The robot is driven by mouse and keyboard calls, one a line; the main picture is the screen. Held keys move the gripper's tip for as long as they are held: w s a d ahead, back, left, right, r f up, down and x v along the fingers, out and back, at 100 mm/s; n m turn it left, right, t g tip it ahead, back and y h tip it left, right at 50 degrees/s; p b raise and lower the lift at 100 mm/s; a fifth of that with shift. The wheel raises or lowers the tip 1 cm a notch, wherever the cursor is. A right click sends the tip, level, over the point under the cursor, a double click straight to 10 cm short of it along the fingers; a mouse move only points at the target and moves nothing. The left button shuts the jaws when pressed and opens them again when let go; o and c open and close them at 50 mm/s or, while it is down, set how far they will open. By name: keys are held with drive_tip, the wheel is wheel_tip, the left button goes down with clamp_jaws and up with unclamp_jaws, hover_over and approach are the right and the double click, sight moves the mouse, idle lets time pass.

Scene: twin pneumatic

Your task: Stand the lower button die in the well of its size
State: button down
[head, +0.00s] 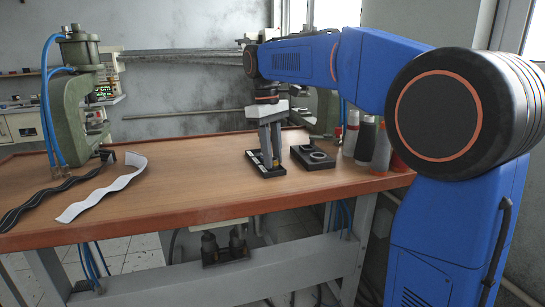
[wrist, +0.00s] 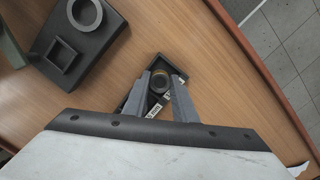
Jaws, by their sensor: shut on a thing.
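The button die (wrist: 159,82) is a small round piece with a dark centre and a brass-coloured rim. It sits between my gripper's fingers over a shallow black tray (wrist: 177,68) with white labels. My gripper (head: 271,164) points down and is shut on the die at the tray; in the wrist view the fingers (wrist: 158,88) flank it. I cannot tell whether the die still touches the tray floor. The dark well block (head: 313,163) lies just right of the tray.
A green press (head: 82,90) with blue hoses stands at the left of the wooden table (head: 200,190). A black strip (head: 45,198) and a white strip (head: 100,190) lie beside it. Several bottles (head: 366,142) stand right of the block. The table's middle is clear.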

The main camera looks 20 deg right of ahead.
drive_tip(key=shift+f, duration=0.25)
drive_tip(key=shift+s+f, duration=0.1)
drive_tip(key=shift+f, duration=0.15)
drive_tip(key=shift+f, duration=0.45)
drive_tip(key=c, duration=1.5)
unclamp_jaws()
drive_tip(key=shift+o, duration=0.2)
wheel_tip(320, 180, up, 13)
drive_tip(key=w, duration=0.1)
drive_tip(key=shift+w+a+r, duration=0.2)
drive_tip(key=shift+a, duration=0.2)
